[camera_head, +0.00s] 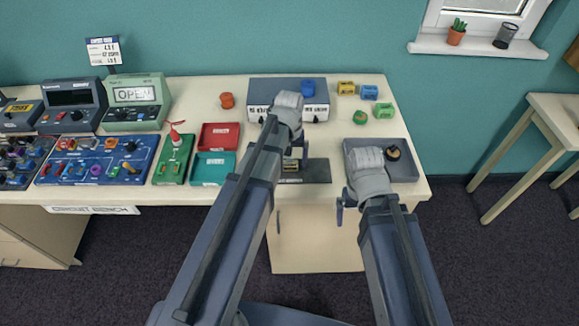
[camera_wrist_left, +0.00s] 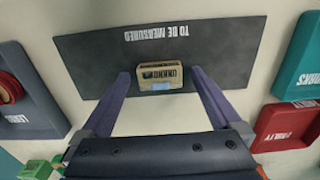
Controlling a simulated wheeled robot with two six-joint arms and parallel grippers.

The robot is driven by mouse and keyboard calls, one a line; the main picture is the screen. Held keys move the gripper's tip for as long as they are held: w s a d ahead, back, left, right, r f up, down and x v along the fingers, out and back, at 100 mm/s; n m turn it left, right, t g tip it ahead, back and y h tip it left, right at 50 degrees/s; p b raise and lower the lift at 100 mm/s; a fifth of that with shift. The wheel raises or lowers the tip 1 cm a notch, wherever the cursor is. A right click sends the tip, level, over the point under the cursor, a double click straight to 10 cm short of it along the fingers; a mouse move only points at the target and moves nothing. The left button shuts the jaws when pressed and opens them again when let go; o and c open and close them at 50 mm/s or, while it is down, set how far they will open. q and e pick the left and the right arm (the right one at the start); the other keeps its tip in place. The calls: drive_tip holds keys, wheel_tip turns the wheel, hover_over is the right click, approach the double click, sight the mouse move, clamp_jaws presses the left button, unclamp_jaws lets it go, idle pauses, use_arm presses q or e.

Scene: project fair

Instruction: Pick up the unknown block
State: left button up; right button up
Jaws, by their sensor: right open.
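My left gripper (camera_wrist_left: 160,70) is open, with one finger on each side of the block and visible gaps between. In the head view the block (camera_head: 291,166) shows on the mat (camera_head: 318,172), below my left wrist, which partly hides it. My right gripper (camera_head: 341,208) is at the table's front edge, by the grey tray. It is open, and I see nothing in it.
A red tray (camera_head: 220,136) and a teal tray (camera_head: 214,167) stand left of the mat. A grey tray (camera_head: 407,168) stands right. A wide instrument (camera_head: 288,87) is behind, with coloured blocks beside it. A green board (camera_head: 172,161) and a blue board (camera_head: 95,160) lie further left.

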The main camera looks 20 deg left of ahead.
use_arm(q)
drive_tip(key=c, duration=1.3)
